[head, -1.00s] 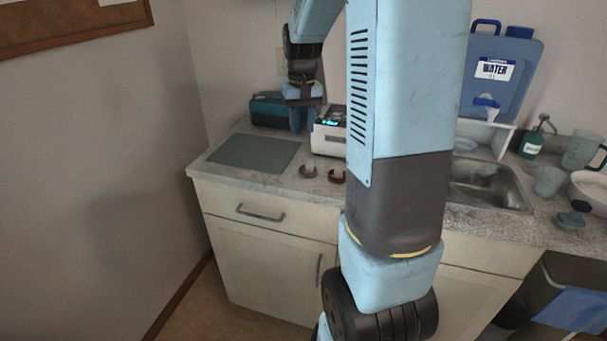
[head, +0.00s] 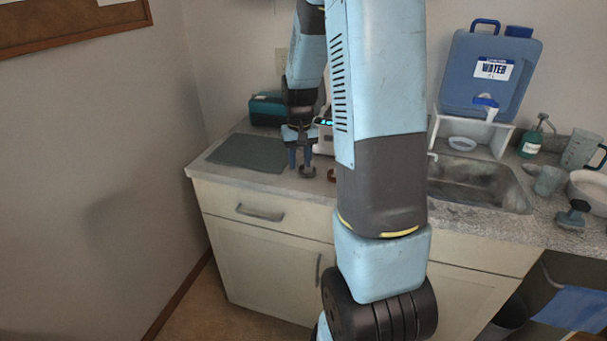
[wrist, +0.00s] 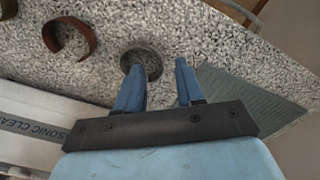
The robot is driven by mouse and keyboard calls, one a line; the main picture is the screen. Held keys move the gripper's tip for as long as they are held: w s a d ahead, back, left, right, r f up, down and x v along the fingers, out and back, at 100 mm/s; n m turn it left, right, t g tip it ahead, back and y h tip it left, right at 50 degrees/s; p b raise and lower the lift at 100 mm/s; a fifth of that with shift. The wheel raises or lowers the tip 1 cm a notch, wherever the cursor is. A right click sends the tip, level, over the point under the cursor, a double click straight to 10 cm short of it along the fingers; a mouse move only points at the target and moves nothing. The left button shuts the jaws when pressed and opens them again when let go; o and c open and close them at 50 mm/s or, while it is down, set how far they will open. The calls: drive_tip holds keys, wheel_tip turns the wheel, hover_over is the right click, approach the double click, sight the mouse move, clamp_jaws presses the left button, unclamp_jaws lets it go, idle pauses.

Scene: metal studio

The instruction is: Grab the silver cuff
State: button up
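The silver cuff (head: 307,172) is a small grey C-shaped band on the granite counter, by the fingertips of my gripper (head: 300,160). In the wrist view, the silver cuff (wrist: 152,56) lies beyond the fingers, mostly past the left fingertip and partly in line with the gap. The left finger hides part of its near side. My gripper (wrist: 160,64) is open, with clear space between its two blue fingers, and holds nothing. It points down just above the counter; I cannot tell whether it touches the cuff.
A copper-coloured cuff (wrist: 70,37) lies close by, left of the silver one in the wrist view. A white sonic cleaner (wrist: 35,128) stands near the left finger. A flat grey mat (head: 248,152) lies to the left in the head view. A sink (head: 475,184) is at right.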

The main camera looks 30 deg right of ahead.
drive_tip(key=shift+f, duration=1.15)
drive_tip(key=shift+c, duration=0.3)
clamp_jaws()
